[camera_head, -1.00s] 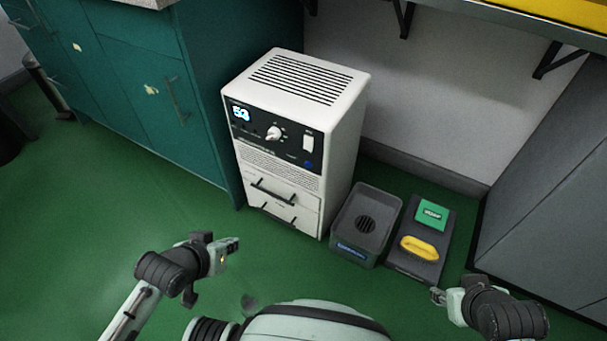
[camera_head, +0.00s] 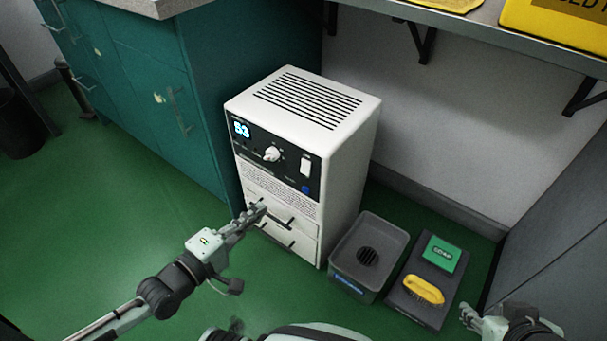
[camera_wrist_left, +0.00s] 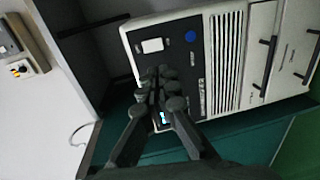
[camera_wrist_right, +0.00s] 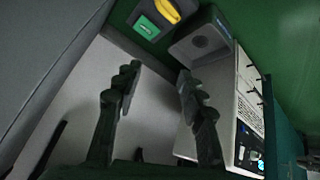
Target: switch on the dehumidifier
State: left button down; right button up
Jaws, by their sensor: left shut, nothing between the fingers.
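The white dehumidifier (camera_head: 345,165) stands on the green floor against the teal cabinet. Its black panel has a lit display (camera_head: 242,130) reading 53, a round knob (camera_head: 272,154), a white rocker switch (camera_head: 306,166) and a blue button (camera_head: 305,189). In the left wrist view the switch (camera_wrist_left: 152,46) and blue button (camera_wrist_left: 190,37) show beyond my fingers, which hide the knob. My left gripper (camera_head: 258,208) is shut and empty, in front of the dehumidifier's upper drawer in the head view. My right gripper (camera_head: 466,311) is low at the right; its fingers (camera_wrist_right: 158,72) are apart and empty in its wrist view.
A grey bin (camera_head: 345,272) stands on the floor right of the dehumidifier. Beside it a dark tray (camera_head: 408,312) holds a green box (camera_head: 441,253) and a yellow brush (camera_head: 424,290). A shelf (camera_head: 480,27) overhangs the back wall. Open floor lies at the front left.

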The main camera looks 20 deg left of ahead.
pick_arm(q)
jog(key=shift+s, duration=0.1)
pick_arm(e)
jog(key=shift+s, duration=0.1)
pick_arm(q)
jog(key=b, duration=0.1)
send_near(304, 173)
jog(key=x, duration=0.5)
jog(key=shift+w+d, duration=0.15)
jog(key=shift+w, duration=0.25)
jog(key=shift+w+d, duration=0.15)
jog(key=shift+w, duration=0.35)
pick_arm(e)
jog(key=w+a+r+t+y, duration=0.1)
jog(key=w+a+r+t, duration=0.2)
jog(key=w+a, duration=0.2)
jog(key=shift+r+n+y, duration=0.3)
jog(key=shift+r+y, duration=0.1)
pick_arm(q)
jog(key=shift+f, duration=0.1)
pick_arm(e)
jog(key=shift+w+t, duration=0.1)
jog(key=shift+t, duration=0.2)
